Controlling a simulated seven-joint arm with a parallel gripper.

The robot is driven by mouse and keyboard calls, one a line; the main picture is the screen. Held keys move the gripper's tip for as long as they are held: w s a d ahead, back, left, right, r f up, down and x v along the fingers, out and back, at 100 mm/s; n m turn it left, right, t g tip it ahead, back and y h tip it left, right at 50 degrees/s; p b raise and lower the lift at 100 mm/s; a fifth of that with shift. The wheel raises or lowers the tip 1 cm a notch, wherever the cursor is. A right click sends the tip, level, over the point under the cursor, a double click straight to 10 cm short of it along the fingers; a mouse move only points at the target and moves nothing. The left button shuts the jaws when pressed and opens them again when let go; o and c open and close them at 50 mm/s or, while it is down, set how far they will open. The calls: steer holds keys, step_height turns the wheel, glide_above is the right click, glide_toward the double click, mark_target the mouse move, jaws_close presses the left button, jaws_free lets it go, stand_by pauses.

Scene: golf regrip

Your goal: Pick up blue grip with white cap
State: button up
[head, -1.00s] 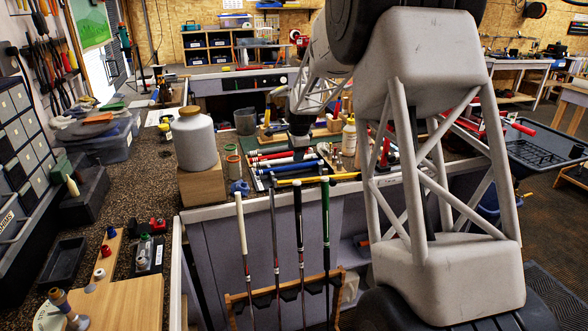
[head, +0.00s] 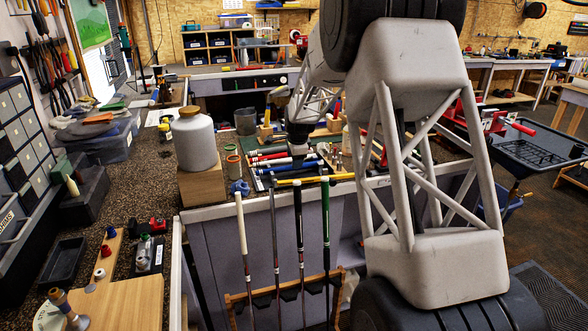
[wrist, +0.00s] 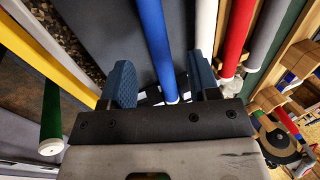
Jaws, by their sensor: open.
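The blue grip (wrist: 155,40) runs lengthwise between my gripper's two blue-padded fingers in the wrist view, with a pale rim at its near end, the white cap. My gripper (wrist: 160,75) is open, with the left finger clearly apart from the grip and the right finger nearer a white grip (wrist: 205,25). Whether either finger touches the blue grip I cannot tell. In the head view my gripper (head: 299,158) is low over the row of grips on the bench, and the blue grip (head: 305,165) is partly hidden there.
A red grip (wrist: 238,40) lies right of the white one. Several clubs stand in a wooden rack (head: 235,298) before the bench. A white jar (head: 195,142) stands to the left.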

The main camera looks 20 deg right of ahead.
steer(key=shift+x, duration=2)
steer(key=shift+c, duration=0.3)
steer(key=c, duration=0.9)
steer(key=shift+o, duration=0.2)
steer(key=shift+r, duration=0.15)
step_height(320, 180, up, 10)
steer(key=shift+f, duration=0.15)
steer(key=shift+g, duration=0.6)
steer(key=shift+s+f, duration=0.25)
steer(key=shift+s, duration=0.65)
steer(key=shift+s+f, duration=0.25)
steer(key=shift+s, duration=0.7)
steer(key=shift+s+f, duration=0.25)
steer(key=shift+s, duration=0.65)
